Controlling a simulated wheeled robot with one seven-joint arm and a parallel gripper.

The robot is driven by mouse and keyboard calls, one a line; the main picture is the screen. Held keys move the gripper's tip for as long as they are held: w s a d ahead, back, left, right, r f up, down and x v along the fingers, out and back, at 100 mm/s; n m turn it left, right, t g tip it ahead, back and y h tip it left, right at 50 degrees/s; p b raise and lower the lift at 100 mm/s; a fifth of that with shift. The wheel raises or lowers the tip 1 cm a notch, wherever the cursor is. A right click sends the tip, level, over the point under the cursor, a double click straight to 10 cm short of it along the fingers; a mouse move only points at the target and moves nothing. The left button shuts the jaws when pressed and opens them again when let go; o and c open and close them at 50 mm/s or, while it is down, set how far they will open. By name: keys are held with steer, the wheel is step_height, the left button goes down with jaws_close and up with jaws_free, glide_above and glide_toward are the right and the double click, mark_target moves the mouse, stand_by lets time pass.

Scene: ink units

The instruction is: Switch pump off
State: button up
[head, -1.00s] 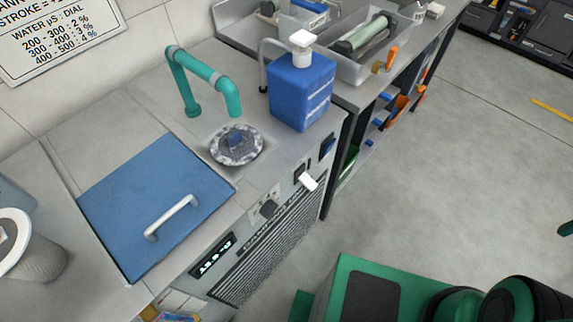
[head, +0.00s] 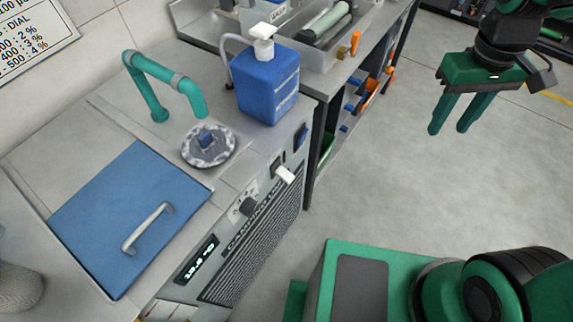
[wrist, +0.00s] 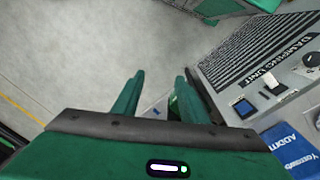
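The pump unit has a grey front panel (head: 222,236) with a lit display (head: 197,259), a dark knob (head: 249,206) and a switch with a white lever (head: 285,174) sticking outward. A dark blue square control (head: 301,137) sits near the panel's right end. No label saying which one is the pump shows clearly. The wrist view also shows the lever (wrist: 270,82), the blue square (wrist: 244,108) and the knob (wrist: 311,60). My gripper (head: 449,129) is open and empty, in the air well right of the panel. Its fingers (wrist: 159,78) are apart in the wrist view.
On the unit's top are a blue lid (head: 105,235) with a white handle, a teal pipe (head: 165,75) over a round drain (head: 209,148), and a blue bottle (head: 268,88). A shelved bench (head: 318,82) stands behind. The floor (head: 400,190) in front is open.

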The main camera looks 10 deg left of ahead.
steer(key=a+f+n, duration=0.3)
steer(key=a+n, duration=0.3)
steer(key=a, duration=1.2)
steer(key=n, duration=0.5)
glide_toward(282, 172)
steer(key=shift+y, duration=0.4)
steer(key=f, duration=0.8)
steer(key=shift+d+f, duration=0.15)
steer(key=shift+d, duration=0.25)
jaws_close()
